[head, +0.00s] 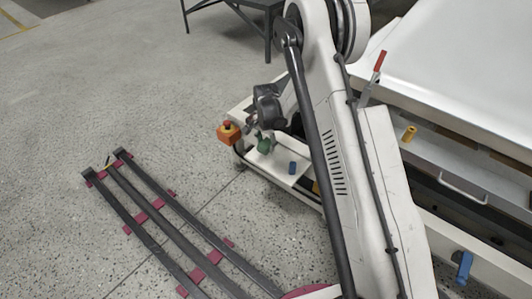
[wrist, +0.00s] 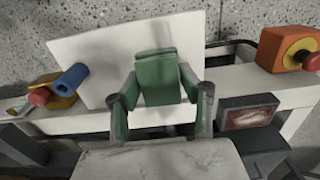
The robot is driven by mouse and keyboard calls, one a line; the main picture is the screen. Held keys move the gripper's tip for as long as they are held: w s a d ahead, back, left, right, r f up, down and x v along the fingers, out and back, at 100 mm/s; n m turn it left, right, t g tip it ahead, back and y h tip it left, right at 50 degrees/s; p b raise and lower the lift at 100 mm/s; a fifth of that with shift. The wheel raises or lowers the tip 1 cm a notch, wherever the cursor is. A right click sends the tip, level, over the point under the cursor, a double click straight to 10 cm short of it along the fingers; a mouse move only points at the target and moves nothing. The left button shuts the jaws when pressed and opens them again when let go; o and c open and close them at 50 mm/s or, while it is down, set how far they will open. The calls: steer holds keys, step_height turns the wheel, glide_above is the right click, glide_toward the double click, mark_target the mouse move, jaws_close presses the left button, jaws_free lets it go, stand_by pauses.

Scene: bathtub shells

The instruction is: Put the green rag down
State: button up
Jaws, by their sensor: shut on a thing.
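The green rag (head: 264,145) shows as a small green patch under my gripper (head: 258,139) in the head view, over the white ledge at the machine's near end. In the wrist view, the green rag (wrist: 156,76) is an upright folded block between the two fingers of my gripper (wrist: 158,88). The gripper is shut on it. Behind the rag is a pale flat panel (wrist: 105,62). I cannot tell whether the rag's lower end touches the surface.
An orange box with a red button (head: 228,132) stands left of the gripper; it also shows in the wrist view (wrist: 284,48). A blue cylinder (head: 292,168) stands on the ledge nearby. Dark rails with magenta pads (head: 150,212) lie on the floor.

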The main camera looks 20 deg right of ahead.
steer(key=shift+f+b, duration=0.8)
steer(key=shift+f, duration=1.1)
steer(key=shift+f, duration=0.1)
steer(key=o, duration=1.3)
steer(key=shift+o, duration=0.2)
